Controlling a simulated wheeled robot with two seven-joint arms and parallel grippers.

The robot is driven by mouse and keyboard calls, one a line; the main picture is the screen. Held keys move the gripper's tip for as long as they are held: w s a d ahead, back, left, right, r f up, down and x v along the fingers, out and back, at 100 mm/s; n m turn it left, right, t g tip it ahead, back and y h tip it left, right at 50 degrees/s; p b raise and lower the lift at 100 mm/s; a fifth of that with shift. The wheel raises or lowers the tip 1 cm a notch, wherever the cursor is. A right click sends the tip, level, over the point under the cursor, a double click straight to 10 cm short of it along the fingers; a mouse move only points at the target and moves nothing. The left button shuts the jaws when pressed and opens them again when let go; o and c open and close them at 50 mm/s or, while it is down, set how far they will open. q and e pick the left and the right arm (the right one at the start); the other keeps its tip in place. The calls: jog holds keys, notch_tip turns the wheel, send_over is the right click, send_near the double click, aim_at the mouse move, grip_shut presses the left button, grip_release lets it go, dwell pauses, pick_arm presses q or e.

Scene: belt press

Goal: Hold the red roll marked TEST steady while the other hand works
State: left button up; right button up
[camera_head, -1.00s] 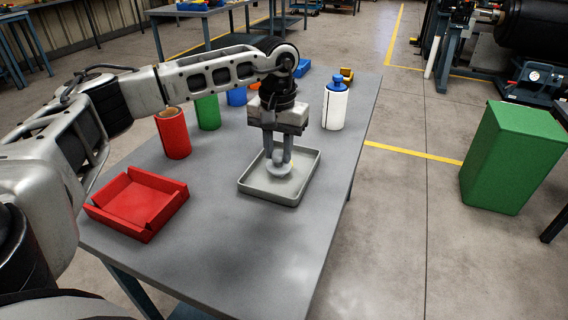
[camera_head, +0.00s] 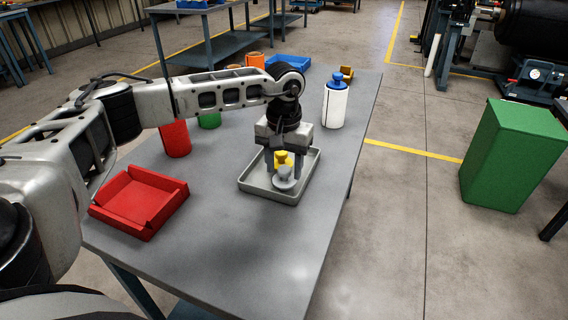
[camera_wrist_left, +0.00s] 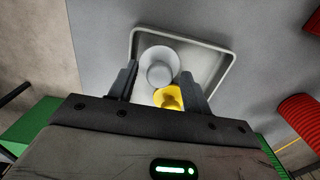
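The red roll (camera_head: 175,139) stands upright on the grey table, left of the tray; its top is behind my left arm and no TEST marking is readable. It also shows at the right edge of the left wrist view (camera_wrist_left: 298,112). My left gripper (camera_head: 284,160) is over the grey tray (camera_head: 249,187), away from the red roll. Its fingers are apart, on either side of a yellow knobbed piece (camera_wrist_left: 168,97); I see no clear contact. A grey knobbed piece (camera_wrist_left: 158,68) stands beside the yellow one. My right gripper is not in view.
A red open box (camera_head: 139,204) lies at the table's left. A green roll (camera_head: 209,120) is partly behind my arm. A blue tray (camera_head: 288,63) lies behind. The table's front is clear.

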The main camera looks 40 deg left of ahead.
aim_at(284, 169)
pick_arm(q)
notch_tip(284, 169, up, 12)
jog(key=shift+r, duration=0.2)
dwell(0.4)
